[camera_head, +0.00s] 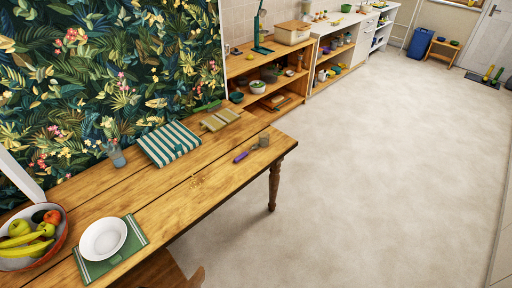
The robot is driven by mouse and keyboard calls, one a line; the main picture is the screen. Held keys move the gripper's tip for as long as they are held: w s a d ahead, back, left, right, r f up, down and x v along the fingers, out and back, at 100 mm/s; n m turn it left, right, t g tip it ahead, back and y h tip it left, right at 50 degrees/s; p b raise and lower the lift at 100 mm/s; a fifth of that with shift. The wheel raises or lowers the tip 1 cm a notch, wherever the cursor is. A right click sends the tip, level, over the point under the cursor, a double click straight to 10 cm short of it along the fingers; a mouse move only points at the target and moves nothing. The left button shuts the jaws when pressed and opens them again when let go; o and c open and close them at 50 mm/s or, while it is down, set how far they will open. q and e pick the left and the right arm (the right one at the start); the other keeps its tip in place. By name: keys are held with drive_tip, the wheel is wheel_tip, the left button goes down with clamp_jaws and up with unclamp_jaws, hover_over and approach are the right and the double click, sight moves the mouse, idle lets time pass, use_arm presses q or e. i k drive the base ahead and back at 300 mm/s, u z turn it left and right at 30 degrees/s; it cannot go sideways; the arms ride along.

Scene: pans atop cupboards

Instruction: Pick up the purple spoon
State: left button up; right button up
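A utensil with a purple handle (241,157) and a greyish head (263,141) lies on the wooden table (215,178), near its far right corner. It is the only purple utensil I can make out, and the head is too small to tell its exact shape. Nothing covers it. Neither of my grippers shows in the head view.
On the table are a striped cloth-like item (170,144), a glass (116,155), a white plate (103,238) on a green mat and a fruit bowl (64,224). A chair (165,272) stands at the near edge. Open shelves (240,66) stand behind. The floor (380,170) right is clear.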

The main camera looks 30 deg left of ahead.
sight(257, 146)
drive_tip(key=i, duration=1.9)
